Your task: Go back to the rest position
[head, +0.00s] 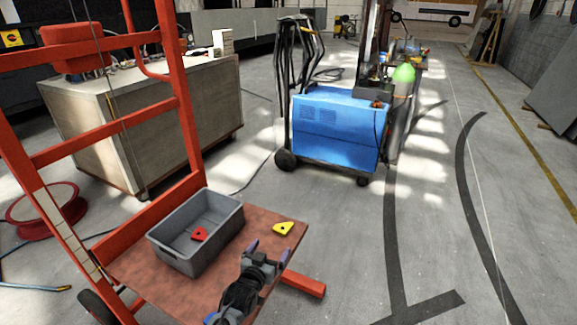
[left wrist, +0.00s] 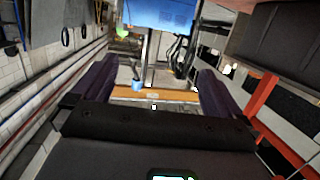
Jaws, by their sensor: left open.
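My left gripper (head: 267,252) is over the front right part of the red-brown cart platform (head: 141,263) in the head view. Its two purple fingers are apart with nothing between them. They also show spread in the left wrist view (left wrist: 156,82). A grey bin (head: 177,257) stands on the platform to the left of the gripper. A red piece with a hole (head: 200,234) lies in the bin. A yellow piece (head: 283,228) lies on the platform, a little beyond the gripper and apart from it. My right gripper is not in view.
The cart's orange-red frame (head: 186,122) rises at the left. Behind it stands a large workbench cabinet (head: 187,115). A blue wheeled machine (head: 334,130) with a green-topped cylinder (head: 403,74) is beyond the platform. A red reel (head: 46,207) lies far left. The floor at right is clear.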

